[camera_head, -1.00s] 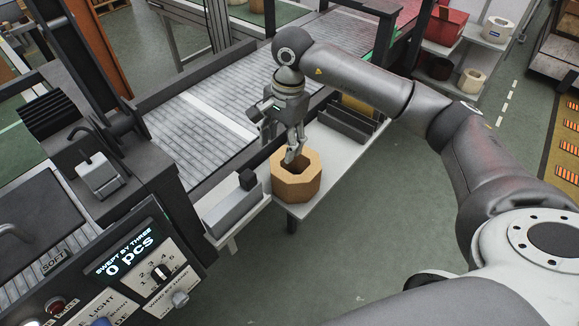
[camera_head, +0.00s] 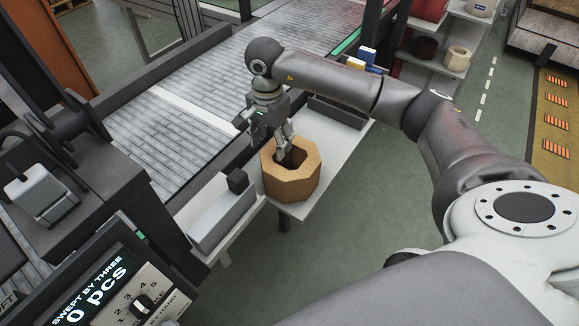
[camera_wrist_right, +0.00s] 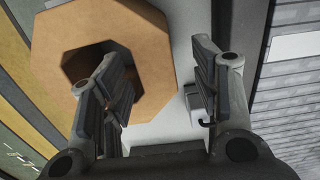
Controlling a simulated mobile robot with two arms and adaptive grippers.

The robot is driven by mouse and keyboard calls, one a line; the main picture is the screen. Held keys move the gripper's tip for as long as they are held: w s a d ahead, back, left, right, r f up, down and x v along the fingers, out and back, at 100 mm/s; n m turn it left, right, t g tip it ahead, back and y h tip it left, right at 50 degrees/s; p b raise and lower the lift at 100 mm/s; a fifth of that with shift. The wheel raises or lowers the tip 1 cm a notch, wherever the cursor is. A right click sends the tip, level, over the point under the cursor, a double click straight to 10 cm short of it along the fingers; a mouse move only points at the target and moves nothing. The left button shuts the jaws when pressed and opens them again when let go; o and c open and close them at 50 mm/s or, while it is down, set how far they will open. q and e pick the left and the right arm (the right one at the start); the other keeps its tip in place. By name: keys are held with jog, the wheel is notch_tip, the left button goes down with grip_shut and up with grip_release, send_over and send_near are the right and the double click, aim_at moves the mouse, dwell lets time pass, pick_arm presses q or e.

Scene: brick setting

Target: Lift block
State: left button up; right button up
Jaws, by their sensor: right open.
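The block, a tan octagonal ring with a hole through its middle (camera_head: 302,184), sits on a narrow light-grey shelf (camera_head: 322,170) beside the conveyor. My right gripper (camera_head: 284,154) is open and points down at the block's far left side, its fingertips at the hole. In the right wrist view the gripper (camera_wrist_right: 160,75) has one finger over the block (camera_wrist_right: 150,45) near the hole. The other finger is past the block's outer edge, so the ring's wall lies between them. Whether either finger touches the block cannot be told. My left gripper is not in view.
The roller conveyor (camera_head: 190,130) runs along the left of the shelf. A grey box with a black knob (camera_head: 222,220) stands close to the block's near left side. A dark tray (camera_head: 337,112) lies behind it. The green floor (camera_head: 350,235) on the right is clear.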

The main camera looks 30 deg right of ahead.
aim_at(273, 160)
jog(key=shift+f, duration=0.8)
jog(key=f, duration=0.1)
jog(key=f+p, duration=0.2)
jog(key=f, duration=0.1)
jog(key=shift+s, duration=0.25)
jog(key=shift+w+f, duration=0.1)
jog(key=shift+f, duration=0.5)
grip_shut()
jog(key=shift+w+r, duration=0.1)
